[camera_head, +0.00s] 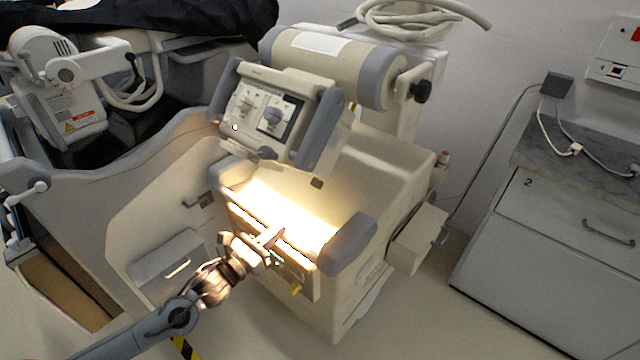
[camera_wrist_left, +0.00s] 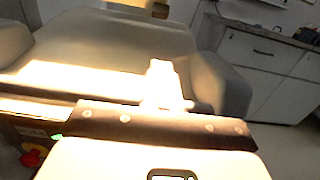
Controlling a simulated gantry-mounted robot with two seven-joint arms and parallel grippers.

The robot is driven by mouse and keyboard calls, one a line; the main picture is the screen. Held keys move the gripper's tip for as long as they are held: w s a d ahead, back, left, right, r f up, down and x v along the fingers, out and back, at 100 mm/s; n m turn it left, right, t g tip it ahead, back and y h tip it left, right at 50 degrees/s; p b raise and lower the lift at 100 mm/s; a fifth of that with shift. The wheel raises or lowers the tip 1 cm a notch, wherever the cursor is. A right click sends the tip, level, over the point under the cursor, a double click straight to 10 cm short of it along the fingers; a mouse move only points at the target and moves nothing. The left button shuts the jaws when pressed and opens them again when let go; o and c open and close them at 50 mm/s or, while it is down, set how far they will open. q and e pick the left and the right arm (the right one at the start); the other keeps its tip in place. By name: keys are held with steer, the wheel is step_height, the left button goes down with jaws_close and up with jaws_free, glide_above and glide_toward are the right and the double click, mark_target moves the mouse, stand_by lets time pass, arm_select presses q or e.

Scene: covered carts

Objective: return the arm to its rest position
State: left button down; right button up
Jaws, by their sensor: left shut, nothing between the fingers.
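My left arm comes in from the lower left in the head view. Its gripper (camera_head: 272,238) is over the front edge of the cream cart (camera_head: 395,165), by the brightly lit recess. The gripper is shut with nothing between its fingers. In the left wrist view the closed fingers (camera_wrist_left: 163,82) point away over the cart top, blurred by glare. I cannot tell whether they touch the cart. My right gripper is in neither view.
A control panel (camera_head: 268,112) with grey side handles stands behind the recess. A grey rounded bumper (camera_head: 348,245) is right of the gripper. A white drawer cabinet (camera_head: 550,250) stands at the right, with open floor before it. A dark cover (camera_head: 150,18) drapes the machine at the back left.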

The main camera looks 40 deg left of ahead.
arm_select(q)
steer(key=s+d+r+n+g+p, duration=0.2)
steer(key=s+d+n+g+p, duration=0.55)
steer(key=d+n+p, duration=0.65)
steer(key=s+d+f+n+g, duration=0.1)
steer(key=s+d+n+g, duration=0.25)
steer(key=s+n, duration=0.5)
steer(key=s+d+f+n+g, duration=0.1)
steer(key=s+d+n+g, duration=0.4)
steer(key=n, duration=0.6)
step_height(320, 180, up, 38)
steer(key=a+t+p, duration=0.1)
steer(key=a+p, duration=0.1)
steer(key=p, duration=3.6)
steer(key=shift+s+a+n, duration=0.15)
steer(key=shift+s+n, duration=0.3)
steer(key=shift+f, duration=0.1)
